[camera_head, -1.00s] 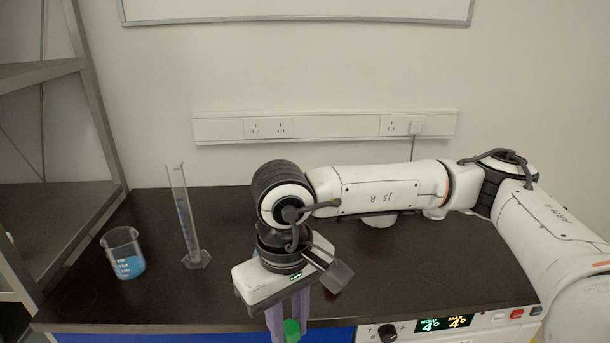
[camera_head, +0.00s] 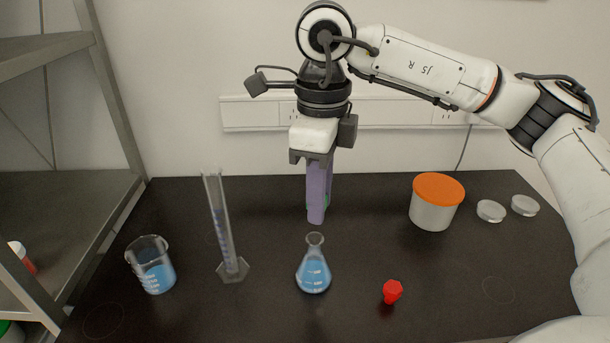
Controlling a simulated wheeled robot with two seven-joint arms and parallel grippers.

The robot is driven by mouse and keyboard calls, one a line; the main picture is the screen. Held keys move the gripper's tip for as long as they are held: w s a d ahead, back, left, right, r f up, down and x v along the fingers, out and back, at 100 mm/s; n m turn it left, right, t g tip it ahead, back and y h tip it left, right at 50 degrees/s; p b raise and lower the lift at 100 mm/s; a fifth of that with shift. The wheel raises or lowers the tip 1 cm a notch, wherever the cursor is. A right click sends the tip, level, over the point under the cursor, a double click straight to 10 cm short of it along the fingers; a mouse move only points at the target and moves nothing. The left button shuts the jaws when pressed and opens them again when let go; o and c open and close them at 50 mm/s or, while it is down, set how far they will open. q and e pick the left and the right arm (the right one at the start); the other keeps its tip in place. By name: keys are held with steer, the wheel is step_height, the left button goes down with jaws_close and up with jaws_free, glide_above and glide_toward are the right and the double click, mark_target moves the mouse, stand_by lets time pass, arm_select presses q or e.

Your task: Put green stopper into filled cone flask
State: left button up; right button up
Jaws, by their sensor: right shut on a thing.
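The cone flask (camera_head: 313,274) stands upright near the front middle of the dark table, with blue liquid in it and its mouth open. My right gripper (camera_head: 316,215) points down above and behind the flask, apart from it. Its purple fingers are shut on the green stopper (camera_head: 327,201), of which only a thin green edge shows; the fingers hide the rest. My left gripper is not in view.
A beaker of blue liquid (camera_head: 153,269) and a tall graduated cylinder (camera_head: 224,232) stand left of the flask. A red stopper (camera_head: 392,291) lies to its right. An orange-lidded tub (camera_head: 437,203) and two small round dishes (camera_head: 491,211) are at the right back.

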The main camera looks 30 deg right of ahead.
steer(key=shift+w+d+r+m, duration=0.15)
steer(key=shift+w+r+m, duration=0.15)
steer(key=shift+m, duration=0.4)
steer(key=shift+f+b, duration=0.75)
steer(key=shift+f, duration=0.2)
step_height(320, 180, down, 3)
steer(key=shift+r+b, duration=0.1)
steer(key=shift+b, duration=0.9)
steer(key=shift+f, duration=0.35)
arm_select(q)
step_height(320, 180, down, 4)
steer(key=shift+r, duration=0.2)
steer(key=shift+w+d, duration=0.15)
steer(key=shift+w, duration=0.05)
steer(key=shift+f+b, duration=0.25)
steer(key=shift+b, duration=0.15)
arm_select(e)
steer(key=shift+f, duration=0.1)
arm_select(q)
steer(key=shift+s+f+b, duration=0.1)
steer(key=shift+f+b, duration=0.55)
arm_select(e)
steer(key=shift+f, duration=0.75)
